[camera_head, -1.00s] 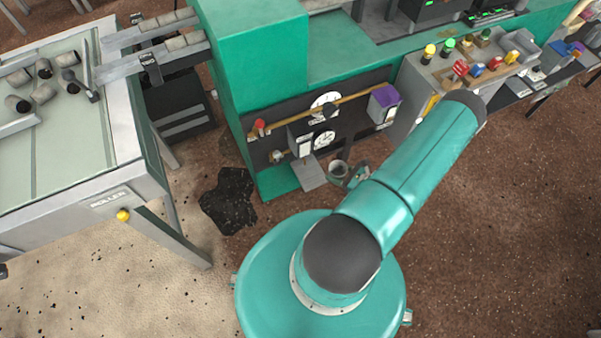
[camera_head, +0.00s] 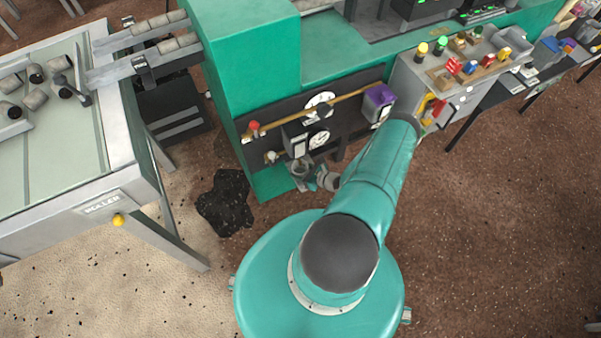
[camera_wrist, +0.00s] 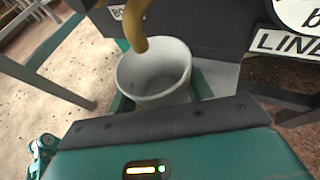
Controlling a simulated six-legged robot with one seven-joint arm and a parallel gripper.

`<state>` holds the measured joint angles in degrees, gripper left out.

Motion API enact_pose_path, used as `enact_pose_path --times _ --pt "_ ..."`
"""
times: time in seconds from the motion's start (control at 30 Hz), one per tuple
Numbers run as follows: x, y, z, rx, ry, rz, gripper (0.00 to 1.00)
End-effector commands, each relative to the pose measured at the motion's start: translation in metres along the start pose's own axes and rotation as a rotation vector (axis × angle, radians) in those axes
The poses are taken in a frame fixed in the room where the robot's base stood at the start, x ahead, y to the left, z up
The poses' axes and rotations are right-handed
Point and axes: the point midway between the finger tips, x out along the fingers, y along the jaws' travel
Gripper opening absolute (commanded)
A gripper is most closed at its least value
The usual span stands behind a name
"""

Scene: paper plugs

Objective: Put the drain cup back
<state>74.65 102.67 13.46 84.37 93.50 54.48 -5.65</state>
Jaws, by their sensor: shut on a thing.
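The drain cup (camera_head: 299,167) is a grey, open-topped cup, seen low at the front of the dark gauge panel. In the wrist view the cup (camera_wrist: 153,70) looks upright and empty, with a curved brass pipe (camera_wrist: 137,25) reaching down over its mouth. My gripper (camera_head: 311,175) is shut on the cup from the right side. A grey plate (camera_wrist: 222,76) shows just behind and beside the cup. I cannot tell whether the cup's base touches it. The fingertips are hidden in the wrist view behind my gripper's teal body.
The gauge panel (camera_head: 345,130) with a long brass pipe stands behind the cup. The green machine housing (camera_head: 245,70) rises at its left. The roller table (camera_head: 125,182) is further left. A black patch (camera_head: 226,203) lies on the floor. Open floor lies to the right.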

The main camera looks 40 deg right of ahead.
Motion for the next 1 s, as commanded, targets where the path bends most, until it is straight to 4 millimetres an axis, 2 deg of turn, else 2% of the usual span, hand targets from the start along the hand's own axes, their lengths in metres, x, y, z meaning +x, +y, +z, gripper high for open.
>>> enact_pose_path --times 0.1,0.5,0.53,0.63,1.0 --pt "0.005 0.0 -0.014 0.001 0.001 0.0 0.28" --pt "0.006 -0.001 -0.018 0.001 0.0 0.0 0.28" --pt "0.007 -0.001 -0.019 0.001 0.0 0.0 0.52" --pt "0.006 -0.001 -0.018 0.001 0.0 0.0 0.72" --pt "0.005 -0.001 -0.015 0.0 0.0 0.0 0.73"
